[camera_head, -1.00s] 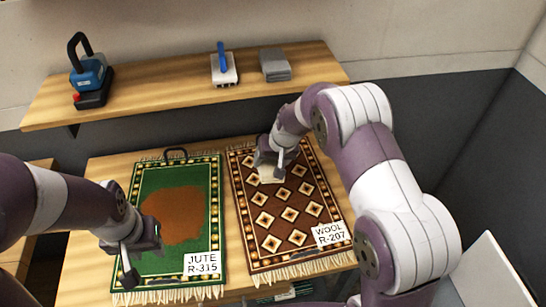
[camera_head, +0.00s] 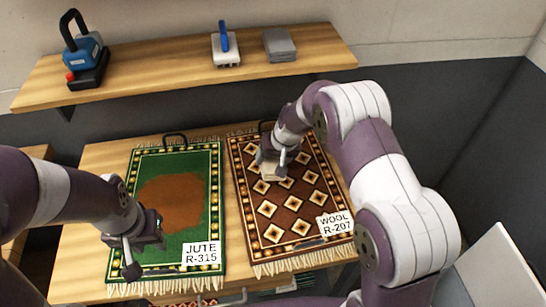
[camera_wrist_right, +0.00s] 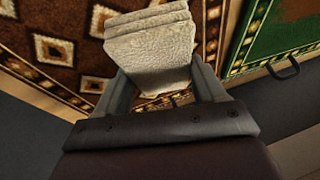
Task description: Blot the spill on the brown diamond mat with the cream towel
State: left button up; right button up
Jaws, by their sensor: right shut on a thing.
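The brown diamond mat (camera_head: 309,231), labelled WOOL R-207, lies flat on the right side of the table. My right gripper (camera_head: 272,164) is over its upper left part, shut on the folded cream towel (camera_head: 269,177). The right wrist view shows the towel (camera_wrist_right: 150,48) between the two fingers, its layers projecting beyond them. I cannot tell whether the towel touches the mat. I see no spill on the bare parts of this mat; the area under the towel is hidden. My left gripper (camera_head: 146,252) is empty, its fingers apart, over the green mat's lower left.
The green mat (camera_head: 212,215), labelled JUTE R-315, lies to the left with a large brown patch (camera_head: 172,202). Behind, a wooden shelf (camera_head: 160,80) holds a blue tool (camera_head: 86,52), a blue-handled brush (camera_head: 226,57) and a grey block (camera_head: 279,45).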

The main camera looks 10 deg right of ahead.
jog(key=shift+s+f+b, duration=0.1)
jog(key=shift+f+b, duration=0.45)
jog(key=shift+f, duration=0.15)
dwell(1.5)
notch_tip(320, 180, up, 7)
jog(key=p, duration=0.5)
jog(key=shift+r+p, duration=0.2)
jog(key=shift+p, duration=0.1)
jog(key=shift+f, duration=0.15)
jog(key=shift+f, duration=0.1)
